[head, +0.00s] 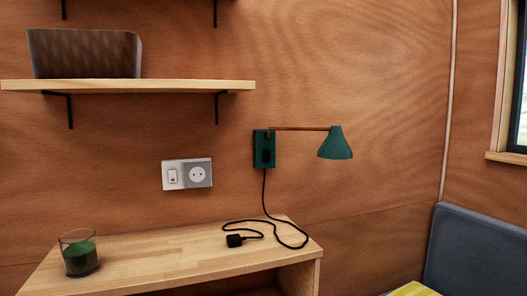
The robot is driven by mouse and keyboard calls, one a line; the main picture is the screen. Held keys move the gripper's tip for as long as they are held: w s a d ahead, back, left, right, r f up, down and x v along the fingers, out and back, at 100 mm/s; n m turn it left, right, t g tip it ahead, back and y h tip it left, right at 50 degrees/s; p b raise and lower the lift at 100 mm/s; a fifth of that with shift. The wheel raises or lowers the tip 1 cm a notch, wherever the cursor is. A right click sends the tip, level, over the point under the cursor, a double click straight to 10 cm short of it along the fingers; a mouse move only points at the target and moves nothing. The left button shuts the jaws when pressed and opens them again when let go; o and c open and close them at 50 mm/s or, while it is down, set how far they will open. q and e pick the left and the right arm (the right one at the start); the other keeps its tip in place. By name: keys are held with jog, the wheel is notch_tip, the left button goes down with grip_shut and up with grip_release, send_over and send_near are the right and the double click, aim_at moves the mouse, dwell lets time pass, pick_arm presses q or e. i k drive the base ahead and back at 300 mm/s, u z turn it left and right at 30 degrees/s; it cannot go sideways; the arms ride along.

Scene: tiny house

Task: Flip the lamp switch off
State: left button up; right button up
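A green wall lamp with a cone shade (336,145) hangs out to the right on a thin wooden arm. Its green wall plate (258,150) carries a small dark switch (265,156). A black cord (264,190) runs from the plate down to the wooden desk top, where it loops and ends in a black plug (235,240) lying loose. A white wall panel (187,174) left of the lamp holds a rocker switch (172,176) and an empty round socket (197,174). No glow shows at the shade. Neither gripper is in view.
A wooden desk (160,262) stands below, with a green glass candle (80,255) at its left. A shelf (190,86) above holds a dark box (85,54). A grey cushioned seat back (475,250) and a window (520,90) are at right. The wall around the lamp is clear.

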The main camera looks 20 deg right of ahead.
aim_at(266, 154)
jog(key=k, duration=0.65)
jog(key=u, duration=0.4)
jog(key=i, duration=1.25)
jog(key=z, duration=0.65)
